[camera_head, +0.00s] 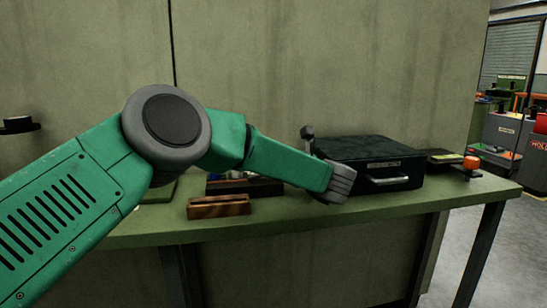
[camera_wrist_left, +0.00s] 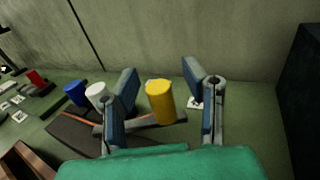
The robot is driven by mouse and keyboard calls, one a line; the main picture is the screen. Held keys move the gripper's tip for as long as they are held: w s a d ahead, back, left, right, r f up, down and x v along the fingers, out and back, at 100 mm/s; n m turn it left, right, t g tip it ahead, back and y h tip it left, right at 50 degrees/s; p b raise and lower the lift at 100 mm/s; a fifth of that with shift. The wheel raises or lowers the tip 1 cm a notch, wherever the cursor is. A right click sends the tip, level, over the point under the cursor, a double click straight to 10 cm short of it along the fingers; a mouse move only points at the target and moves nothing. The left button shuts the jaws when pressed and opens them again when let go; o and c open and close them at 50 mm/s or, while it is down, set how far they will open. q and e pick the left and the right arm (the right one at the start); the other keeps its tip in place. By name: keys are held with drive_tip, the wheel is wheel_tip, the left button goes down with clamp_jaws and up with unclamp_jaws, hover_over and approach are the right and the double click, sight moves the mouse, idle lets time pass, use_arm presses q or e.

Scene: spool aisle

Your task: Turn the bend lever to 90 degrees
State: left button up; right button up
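A yellow cylinder (camera_wrist_left: 160,102), which looks like the bend lever's handle, stands at a grey bar (camera_wrist_left: 150,132) in the left wrist view. My left gripper (camera_wrist_left: 159,72) is open, with one finger on each side of the cylinder. Gaps show between the cylinder and both fingers, so I see no grip. White (camera_wrist_left: 96,95) and blue (camera_wrist_left: 75,94) cylinders stand left of the fingers. In the head view my green left arm hides the lever and most of the gripper. The lever's angle cannot be read. My right gripper is in neither view.
A black case (camera_head: 370,165) stands on the green bench (camera_head: 285,215), right of my left wrist. A brown block (camera_head: 218,206) lies near the front edge. A device with an orange knob (camera_head: 471,163) sits at the right end. A wall (camera_head: 330,65) rises behind.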

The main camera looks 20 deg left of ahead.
use_arm(q)
drive_tip(key=v, duration=1.2)
drive_tip(key=shift+w, duration=0.1)
